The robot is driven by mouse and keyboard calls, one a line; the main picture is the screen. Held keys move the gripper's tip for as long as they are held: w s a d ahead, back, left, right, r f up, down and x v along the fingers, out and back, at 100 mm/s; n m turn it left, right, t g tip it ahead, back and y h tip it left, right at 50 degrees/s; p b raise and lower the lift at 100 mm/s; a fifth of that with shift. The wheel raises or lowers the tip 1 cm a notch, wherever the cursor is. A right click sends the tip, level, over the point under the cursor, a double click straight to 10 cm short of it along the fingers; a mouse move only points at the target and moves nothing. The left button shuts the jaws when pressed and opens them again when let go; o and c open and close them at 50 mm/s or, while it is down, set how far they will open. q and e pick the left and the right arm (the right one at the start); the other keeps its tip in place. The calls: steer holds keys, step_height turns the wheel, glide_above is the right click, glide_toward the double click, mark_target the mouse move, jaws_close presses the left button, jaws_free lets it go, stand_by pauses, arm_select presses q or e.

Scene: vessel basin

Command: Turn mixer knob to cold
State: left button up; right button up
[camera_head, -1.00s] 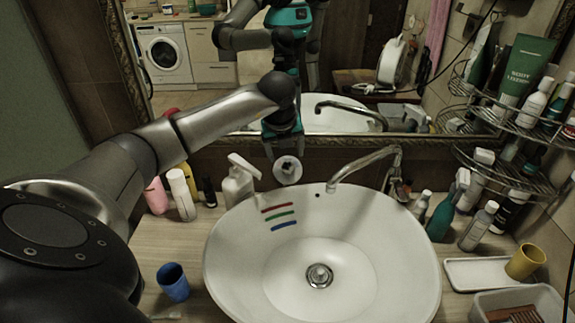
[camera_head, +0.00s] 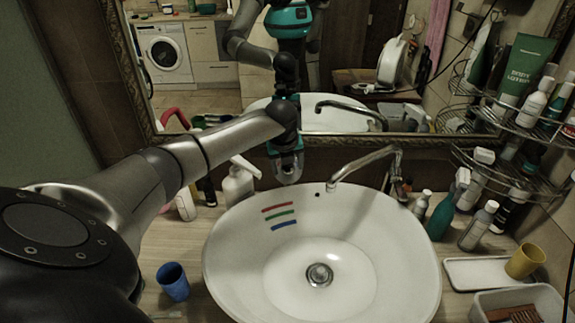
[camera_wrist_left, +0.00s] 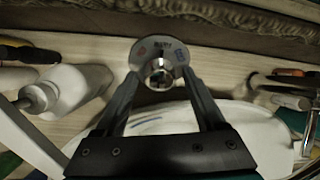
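The mixer knob (camera_wrist_left: 159,57) shows in the left wrist view as a round pale disc with a metal centre. It has a reddish mark at its left, a blue mark at its right and small lettering at the top. My left gripper (camera_wrist_left: 160,76) is open, its fingers on either side of the knob's centre. I cannot tell whether they touch it. In the head view the left gripper (camera_head: 287,174) is behind the basin rim and hides the knob. The metal spout (camera_head: 363,166) is to its right. My right gripper is not in view.
The white basin (camera_head: 390,255) has red, green and blue stripes inside. A white pump bottle (camera_head: 238,186) stands close left of the gripper. A blue cup (camera_head: 173,282) stands at the left. Bottles and a wire shelf (camera_head: 505,170) crowd the right; a mirror (camera_head: 215,70) is behind.

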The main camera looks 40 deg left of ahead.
arm_select(q)
jaws_close()
stand_by(0.3)
steer(key=shift+m, duration=0.3)
steer(key=m+g+y+b, duration=0.1)
steer(key=m, duration=0.3)
steer(key=shift+w+m, duration=0.1)
steer(key=shift+m, duration=0.2)
steer(key=m+y, duration=0.1)
steer(key=m, duration=0.1)
steer(key=m+b, duration=0.1)
steer(key=m, duration=0.1)
steer(key=shift+d+m+g+y, duration=0.15)
steer(key=shift+m+g+y, duration=0.15)
steer(key=shift+m+y, duration=0.1)
stand_by(0.3)
steer(key=shift+o, duration=0.7)
jaws_free()
